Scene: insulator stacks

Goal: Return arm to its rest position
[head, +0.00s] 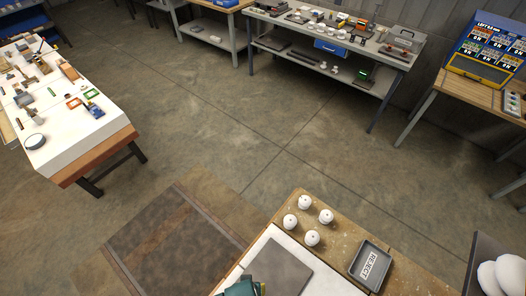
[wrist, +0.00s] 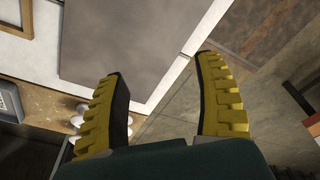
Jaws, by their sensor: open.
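My gripper shows in the wrist view (wrist: 160,68), with its two yellow, black-padded fingers spread apart and nothing between them. In the head view only part of its teal body and a bit of yellow show at the bottom edge. It is over the near table, by a grey plate (head: 277,268) that also shows in the wrist view (wrist: 125,40). Several white insulators (head: 312,238) stand on the wooden part of that table, apart from the gripper. The wrist view shows some of them partly hidden behind the left finger (wrist: 77,121).
A grey tray marked REJECT (head: 355,283) lies right of the insulators. White rounded pieces (head: 508,275) sit in a dark container at the lower right. A cluttered white-topped table (head: 65,135) stands left, a workbench (head: 385,52) at the back. Open floor (head: 220,120) lies between.

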